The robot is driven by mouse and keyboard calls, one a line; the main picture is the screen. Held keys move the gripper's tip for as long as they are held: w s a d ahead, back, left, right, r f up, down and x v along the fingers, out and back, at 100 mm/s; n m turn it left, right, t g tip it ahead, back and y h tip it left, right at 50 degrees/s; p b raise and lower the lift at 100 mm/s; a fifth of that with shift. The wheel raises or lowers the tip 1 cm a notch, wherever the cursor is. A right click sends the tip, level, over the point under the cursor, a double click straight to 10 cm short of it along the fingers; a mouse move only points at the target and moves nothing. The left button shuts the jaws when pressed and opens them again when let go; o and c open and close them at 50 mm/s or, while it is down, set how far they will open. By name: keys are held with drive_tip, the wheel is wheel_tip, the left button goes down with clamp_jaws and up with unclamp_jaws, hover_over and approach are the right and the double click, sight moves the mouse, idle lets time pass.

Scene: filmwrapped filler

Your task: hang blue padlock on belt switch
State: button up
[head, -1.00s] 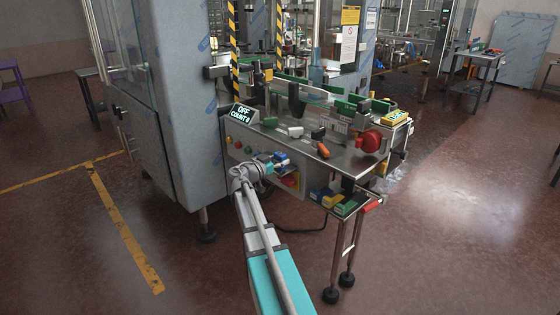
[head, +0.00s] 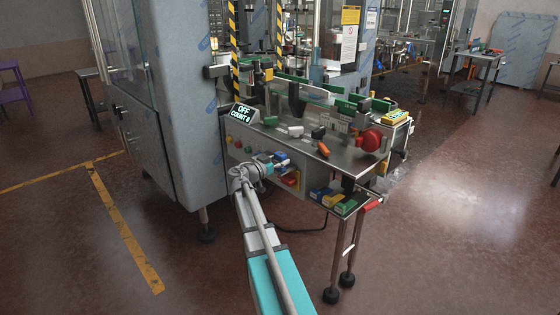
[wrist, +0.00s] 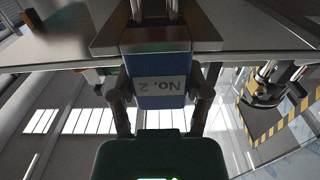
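The blue padlock (wrist: 158,66), marked "No. 2", fills the middle of the wrist view, its label upside down. My gripper (wrist: 160,90) has a finger at each side of its body and is shut on it. Two bright shackle bars rise at the top of that view; a metal plate's edge crosses there, and I cannot tell whether the shackle passes through anything. In the head view my gripper (head: 269,166) is at the machine's front panel, with the blue padlock (head: 281,157) at its tip. The red and yellow belt switch (head: 291,180) is just below right, partly hidden.
The steel machine top (head: 345,160) overhangs the panel and carries loose parts and a red round knob (head: 369,141). Blue, yellow (head: 333,201) and green (head: 346,207) blocks sit on a low shelf at the right. A display (head: 244,113) reads OFF. Floor in front is clear.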

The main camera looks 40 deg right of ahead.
drive_tip(key=o, duration=0.5)
drive_tip(key=s+a, duration=0.1)
drive_tip(key=a, duration=1.1)
drive_tip(key=shift+f, duration=0.15)
idle(0.6)
